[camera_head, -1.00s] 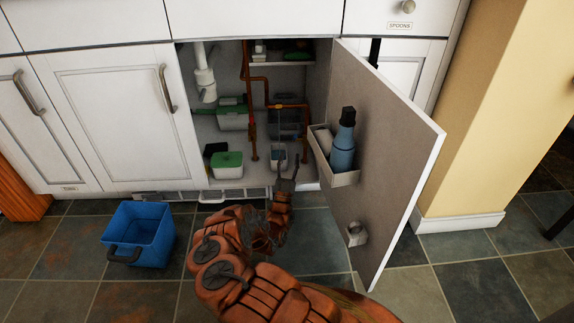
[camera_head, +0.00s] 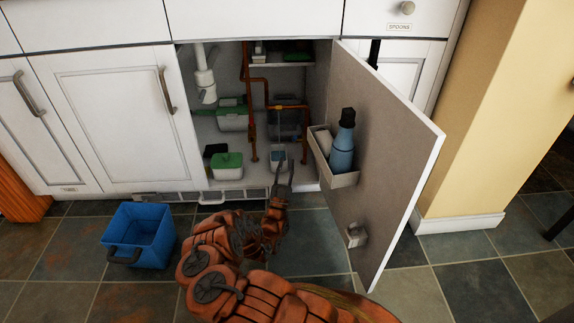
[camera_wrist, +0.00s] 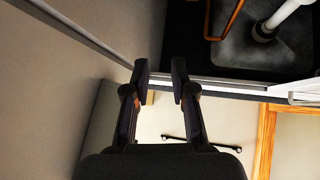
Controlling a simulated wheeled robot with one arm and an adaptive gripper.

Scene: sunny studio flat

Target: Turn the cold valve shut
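Copper pipes (camera_head: 252,125) stand inside the open sink cabinet, joined by a horizontal run with a small brass-coloured fitting (camera_head: 279,106). I cannot tell for sure which part is the cold valve. A small blue-and-white item (camera_head: 279,155) sits low behind my fingers. My gripper (camera_head: 283,168) is at the cabinet opening, below and in front of the pipes. In the wrist view my gripper (camera_wrist: 160,70) has its two fingers apart with nothing between them. An orange-brown pipe (camera_wrist: 232,20) shows at the top there, apart from the fingers.
The open cabinet door (camera_head: 385,150) stands close on the right, with a rack (camera_head: 345,180) holding a blue bottle (camera_head: 343,145). A green-lidded tub (camera_head: 227,165) and white drain pipe (camera_head: 204,75) are inside on the left. A blue bucket (camera_head: 140,235) stands on the floor.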

